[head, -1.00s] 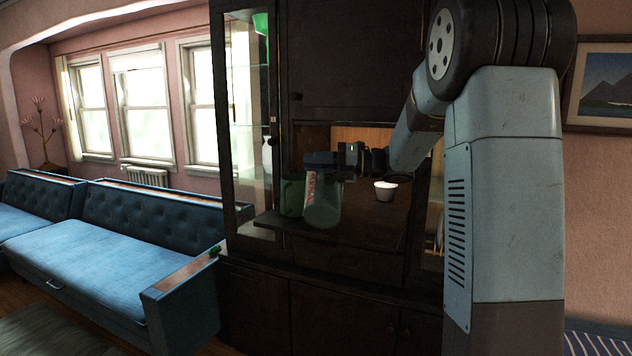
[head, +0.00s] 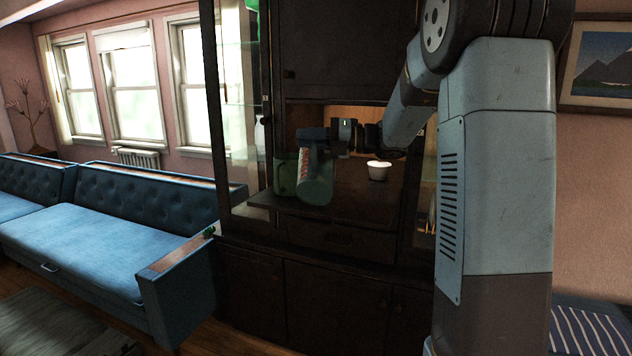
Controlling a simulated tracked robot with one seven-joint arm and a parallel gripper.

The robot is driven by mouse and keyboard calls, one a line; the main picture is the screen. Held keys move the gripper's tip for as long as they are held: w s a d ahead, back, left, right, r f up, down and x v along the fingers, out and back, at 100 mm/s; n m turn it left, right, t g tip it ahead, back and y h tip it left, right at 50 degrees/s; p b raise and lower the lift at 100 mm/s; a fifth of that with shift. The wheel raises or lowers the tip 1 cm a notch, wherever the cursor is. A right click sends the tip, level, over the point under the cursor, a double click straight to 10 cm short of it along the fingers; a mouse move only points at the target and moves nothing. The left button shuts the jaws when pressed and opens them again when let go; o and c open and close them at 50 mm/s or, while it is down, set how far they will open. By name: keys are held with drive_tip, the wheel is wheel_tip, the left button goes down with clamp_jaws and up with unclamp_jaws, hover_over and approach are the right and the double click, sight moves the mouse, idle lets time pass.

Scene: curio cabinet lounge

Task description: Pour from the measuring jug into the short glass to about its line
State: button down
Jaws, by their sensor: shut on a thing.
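The measuring jug (head: 316,185) is a see-through greenish vessel with red markings on its side. My gripper (head: 314,134) is shut on it near its top and comes in from the right. The jug looks close to upright, over the cabinet's dark fold-out shelf; I cannot tell whether its base touches the shelf. A green see-through vessel (head: 284,177), probably the short glass, stands just behind and left of the jug, partly hidden by it. Its line and any liquid are too dark and small to make out.
A small white cup (head: 378,171) stands on the shelf (head: 345,196) to the right of the jug. The dark cabinet (head: 335,55) rises around the niche, with a glass door at left. A blue sofa (head: 90,240) stands left of the cabinet.

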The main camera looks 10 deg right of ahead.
drive_tip(key=shift+w+d+r+m, duration=0.2)
drive_tip(key=shift+w+r+m, duration=0.4)
drive_tip(key=shift+r, duration=0.05)
drive_tip(key=shift+w+d+r+m, duration=0.2)
drive_tip(key=shift+w+r+m, duration=0.35)
drive_tip(key=shift+r+m, duration=0.1)
idle(4.8)
drive_tip(key=shift+s+a+f+n, duration=0.2)
drive_tip(key=shift+s+f+n, duration=0.45)
drive_tip(key=shift+f+n, duration=0.1)
drive_tip(key=shift+s+a+f+n, duration=0.2)
drive_tip(key=shift+s+f+n, duration=0.4)
drive_tip(key=shift+s+f, duration=0.1)
